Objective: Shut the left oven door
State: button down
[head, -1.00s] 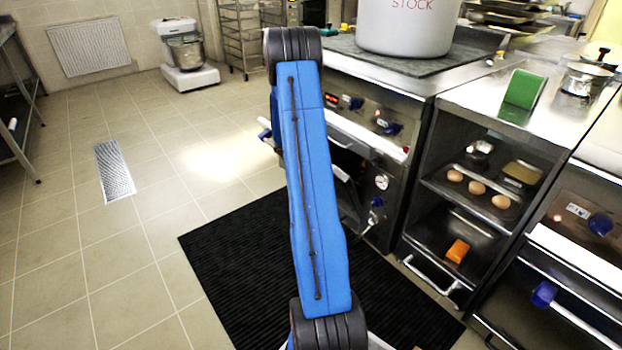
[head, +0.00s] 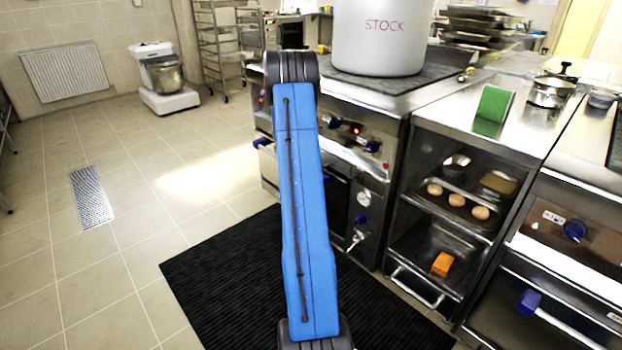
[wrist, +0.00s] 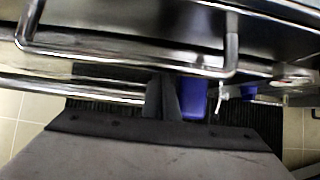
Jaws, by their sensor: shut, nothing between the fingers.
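The left oven (head: 368,205) stands under the stockpot in the head view. My blue arm covers much of its front, so how far its door stands open cannot be told. A blue-ended piece (head: 262,142) sticks out left of my arm at that front. My gripper is hidden in the head view. In the wrist view my gripper (wrist: 163,98) shows as dark fingers, shut and empty. A blue piece (wrist: 194,98) is just right of the fingers; contact is unclear. A metal bar handle (wrist: 130,65) runs across above them.
A large stockpot (head: 382,40) stands on the range top. An open shelf unit with eggs and an orange block (head: 442,263) is to the right.

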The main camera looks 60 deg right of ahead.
dwell(0.5)
jog(key=v, duration=1.7)
jog(key=shift+w+a+r, duration=0.1)
jog(key=shift+r, duration=0.05)
